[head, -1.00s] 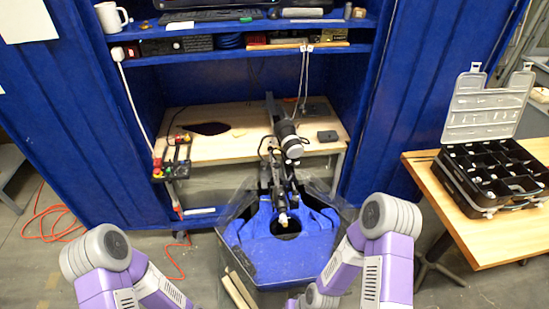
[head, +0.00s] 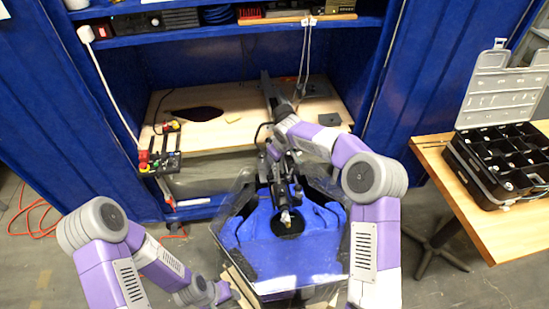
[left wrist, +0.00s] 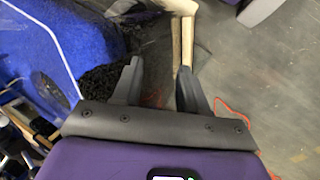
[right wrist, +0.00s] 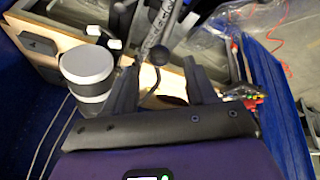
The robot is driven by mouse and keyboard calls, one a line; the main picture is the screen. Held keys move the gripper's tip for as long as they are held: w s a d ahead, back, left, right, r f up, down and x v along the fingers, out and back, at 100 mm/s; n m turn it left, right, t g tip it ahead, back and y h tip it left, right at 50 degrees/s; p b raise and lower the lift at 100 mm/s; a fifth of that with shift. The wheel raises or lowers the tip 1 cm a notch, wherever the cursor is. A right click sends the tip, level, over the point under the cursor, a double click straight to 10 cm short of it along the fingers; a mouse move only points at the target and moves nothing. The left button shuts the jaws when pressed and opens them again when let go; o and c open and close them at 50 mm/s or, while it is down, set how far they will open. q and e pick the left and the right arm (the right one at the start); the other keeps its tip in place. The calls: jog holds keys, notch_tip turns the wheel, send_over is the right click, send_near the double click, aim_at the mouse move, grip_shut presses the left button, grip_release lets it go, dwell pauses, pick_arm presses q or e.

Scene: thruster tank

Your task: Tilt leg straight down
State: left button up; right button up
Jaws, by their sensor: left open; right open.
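The thruster leg (head: 284,190) hangs from its mount at the rear of the blue tank (head: 330,255), its lower tip over a dark round opening. My right gripper (head: 279,107) is above the mount; the motor's upper part is mostly hidden by my arm. In the right wrist view, the open right gripper (right wrist: 162,65) has a black ball knob (right wrist: 158,53) between or just beyond its fingers, contact unclear. The grey motor head (right wrist: 88,68) stands left of them. My left gripper (head: 226,296) is low beside the tank; the left wrist view shows it open and empty (left wrist: 160,65).
Wooden battens (left wrist: 182,38) lean by the tank's front left. A wooden bench (head: 215,125) stands behind the tank, with a red and green control box (head: 160,155) at its left. A table with an open black organiser case (head: 500,165) is at right. White cords hang behind the mount.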

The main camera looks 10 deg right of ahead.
jog(key=x, duration=0.6)
jog(key=shift+f, duration=0.35)
jog(key=shift+c, duration=0.2)
grip_shut()
